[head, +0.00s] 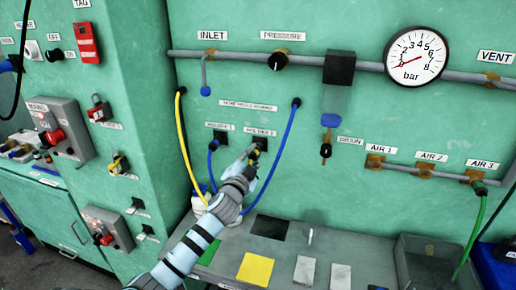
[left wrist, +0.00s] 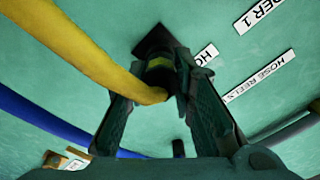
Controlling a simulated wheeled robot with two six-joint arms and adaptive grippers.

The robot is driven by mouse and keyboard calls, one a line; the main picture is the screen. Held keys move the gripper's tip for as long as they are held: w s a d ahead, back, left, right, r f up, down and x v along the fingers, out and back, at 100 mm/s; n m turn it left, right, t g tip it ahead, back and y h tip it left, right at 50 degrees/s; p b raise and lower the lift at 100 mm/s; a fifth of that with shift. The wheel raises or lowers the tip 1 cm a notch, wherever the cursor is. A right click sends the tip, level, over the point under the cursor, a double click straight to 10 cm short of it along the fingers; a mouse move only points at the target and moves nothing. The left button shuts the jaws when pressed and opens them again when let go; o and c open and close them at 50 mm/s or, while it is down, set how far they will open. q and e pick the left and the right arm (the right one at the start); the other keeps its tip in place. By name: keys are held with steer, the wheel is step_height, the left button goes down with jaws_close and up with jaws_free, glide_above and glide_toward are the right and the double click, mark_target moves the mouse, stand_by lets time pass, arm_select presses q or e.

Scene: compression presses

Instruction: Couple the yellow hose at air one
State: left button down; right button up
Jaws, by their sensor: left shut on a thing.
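The yellow hose (head: 186,140) hangs from a port at the upper left of the panel and loops down behind my left arm. My left gripper (head: 254,154) is at the holder 2 socket (head: 263,143), shut on the hose's end fitting. In the left wrist view the fitting (left wrist: 160,72) is between the fingers, against the dark square holder, with the yellow hose (left wrist: 75,42) bending into it. I cannot tell whether it is still seated in the holder. Air 1 (head: 375,162) is a brass port on the grey pipe to the right, with nothing coupled. My right gripper is not in view.
A blue hose (head: 283,150) hangs close to my left gripper; a blue end sits in holder 1 (head: 219,137). Air 2 (head: 425,171) is free; a green hose (head: 477,222) is on air 3 (head: 475,177). A drain valve (head: 326,148) hangs between holder 2 and air 1.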

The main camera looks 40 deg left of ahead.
arm_select(q)
steer(key=shift+v, duration=1.05)
steer(key=shift+p+v, duration=0.45)
steer(key=shift+v, duration=1.6)
steer(key=shift+w+r, duration=0.1)
